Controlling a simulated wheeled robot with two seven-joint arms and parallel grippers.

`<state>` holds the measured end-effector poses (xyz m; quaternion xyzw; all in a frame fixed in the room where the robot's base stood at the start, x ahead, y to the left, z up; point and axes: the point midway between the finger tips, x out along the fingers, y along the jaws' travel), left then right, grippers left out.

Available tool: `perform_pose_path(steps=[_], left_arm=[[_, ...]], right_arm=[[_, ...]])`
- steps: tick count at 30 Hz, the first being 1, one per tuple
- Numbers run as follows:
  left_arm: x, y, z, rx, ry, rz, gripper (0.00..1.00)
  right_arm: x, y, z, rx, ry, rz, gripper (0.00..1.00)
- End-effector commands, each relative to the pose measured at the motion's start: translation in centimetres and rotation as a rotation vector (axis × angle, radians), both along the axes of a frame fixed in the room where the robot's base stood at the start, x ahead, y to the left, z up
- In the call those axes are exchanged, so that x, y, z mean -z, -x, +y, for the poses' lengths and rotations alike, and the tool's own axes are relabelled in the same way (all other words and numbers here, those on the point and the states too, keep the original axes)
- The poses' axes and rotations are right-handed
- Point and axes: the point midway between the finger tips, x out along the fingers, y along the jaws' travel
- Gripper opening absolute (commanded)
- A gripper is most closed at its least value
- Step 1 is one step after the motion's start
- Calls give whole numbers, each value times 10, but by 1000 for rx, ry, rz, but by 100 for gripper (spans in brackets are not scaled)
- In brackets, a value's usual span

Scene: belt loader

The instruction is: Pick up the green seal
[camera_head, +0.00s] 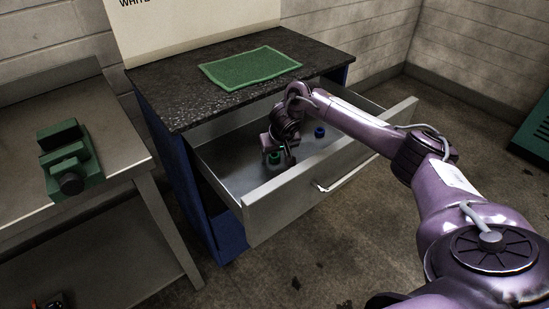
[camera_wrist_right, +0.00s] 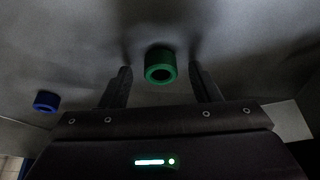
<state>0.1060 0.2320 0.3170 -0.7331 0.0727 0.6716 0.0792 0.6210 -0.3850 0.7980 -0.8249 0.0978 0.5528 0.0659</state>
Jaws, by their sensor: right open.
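The green seal (camera_head: 274,157) is a short green ring on the floor of the open drawer (camera_head: 218,176). In the right wrist view the green seal (camera_wrist_right: 160,66) shows just beyond and between the two fingers. My right gripper (camera_head: 283,157) reaches down into the drawer beside the seal. In the right wrist view that gripper (camera_wrist_right: 160,85) is open, with nothing between its fingers that it grips. Whether a finger touches the seal cannot be told. My left gripper is not in view.
A blue ring (camera_head: 320,132) lies in the drawer, also in the wrist view (camera_wrist_right: 46,100). The drawer's front panel (camera_head: 300,190) stands close to my arm. A green mat (camera_head: 250,67) lies on the dark cabinet top (camera_head: 180,95). A green vise (camera_head: 70,160) sits on the left bench (camera_head: 110,130).

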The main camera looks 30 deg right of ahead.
Motion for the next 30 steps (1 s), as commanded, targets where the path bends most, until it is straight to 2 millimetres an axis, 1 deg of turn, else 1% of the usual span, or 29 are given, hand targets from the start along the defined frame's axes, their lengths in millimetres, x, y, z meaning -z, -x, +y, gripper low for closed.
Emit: perform_pose_path(steps=[2, 8, 11, 18, 19, 20, 26, 30], left_arm=[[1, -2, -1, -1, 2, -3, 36], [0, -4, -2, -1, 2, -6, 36], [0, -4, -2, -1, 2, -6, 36], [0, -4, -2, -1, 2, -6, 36], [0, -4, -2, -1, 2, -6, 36], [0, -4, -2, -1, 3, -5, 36], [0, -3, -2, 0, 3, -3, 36], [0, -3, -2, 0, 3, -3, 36]], right_arm=[[4, -2, 0, 0, -1, -1, 57], [4, -3, 0, 0, 0, -2, 57], [4, -2, 0, 0, 0, -2, 46], [4, -2, 0, 0, 0, -2, 15], [4, -2, 0, 0, 0, -2, 11], [4, -2, 0, 0, 0, -2, 9], [4, -2, 0, 0, 0, -2, 9], [-1, -3, 0, 0, 0, -3, 9]])
